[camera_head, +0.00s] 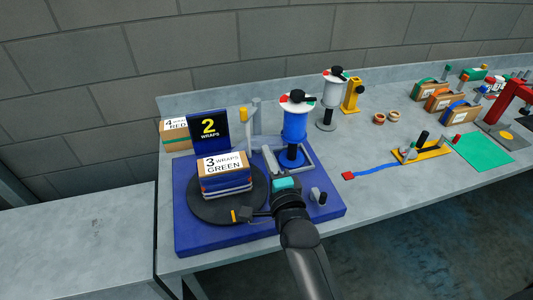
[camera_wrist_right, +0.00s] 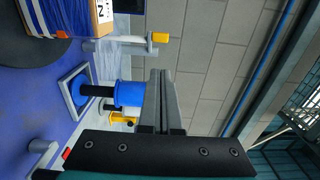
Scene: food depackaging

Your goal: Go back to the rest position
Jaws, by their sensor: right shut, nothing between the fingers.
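My right gripper (camera_head: 269,157) reaches in from the bottom over the blue wrapping base (camera_head: 200,239), right of the turntable (camera_head: 207,214). Its fingers also show in the right wrist view (camera_wrist_right: 163,98), pressed together with nothing between them. A cardboard box (camera_head: 225,166) labelled "3 WRAPS GREEN" stands on the turntable with blue film around its lower part. The gripper is apart from this box. A blue film roll (camera_head: 294,125) stands on its spindle just beyond the gripper; it also shows in the wrist view (camera_wrist_right: 129,93). My left gripper is not in view.
A display (camera_head: 208,130) reading "2 WRAPS" stands behind the box. A "4 WRAPS RED" box (camera_head: 175,142) is at the back left. A second roll stand (camera_head: 331,91), a yellow tool (camera_head: 407,153), a green mat (camera_head: 485,148) and several boxes lie rightward. The bench front middle is mostly clear.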

